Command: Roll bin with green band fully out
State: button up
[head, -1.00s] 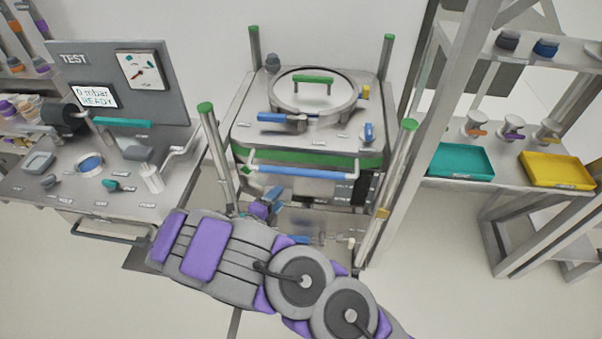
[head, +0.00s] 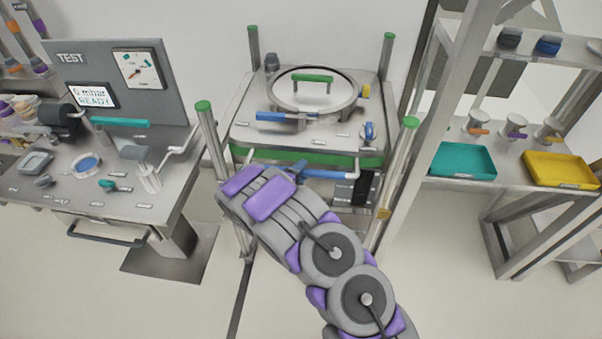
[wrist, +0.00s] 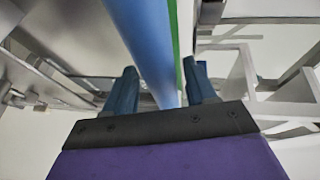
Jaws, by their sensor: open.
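The steel bin with a green band (head: 300,157) stands in a frame between posts with green caps. Its top carries a round lid (head: 313,90) with a green handle. A blue bar handle (head: 325,174) runs along its front, partly hidden by my arm. My gripper (head: 297,170) is at this bar, mostly hidden behind my arm in the head view. In the wrist view, my gripper (wrist: 160,84) is open, with the blue bar (wrist: 148,45) running between its two fingers. I cannot tell whether either finger touches the bar. The green band (wrist: 174,40) shows just beside the bar.
A test bench (head: 110,180) with a gauge panel stands to the left. A steel rack (head: 480,185) with a teal tray (head: 463,161) and a yellow tray (head: 558,170) stands to the right. The floor (head: 480,305) in front looks clear.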

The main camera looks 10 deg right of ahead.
jog(key=shift+c, duration=0.4)
jog(key=shift+d+f, duration=0.1)
grip_shut()
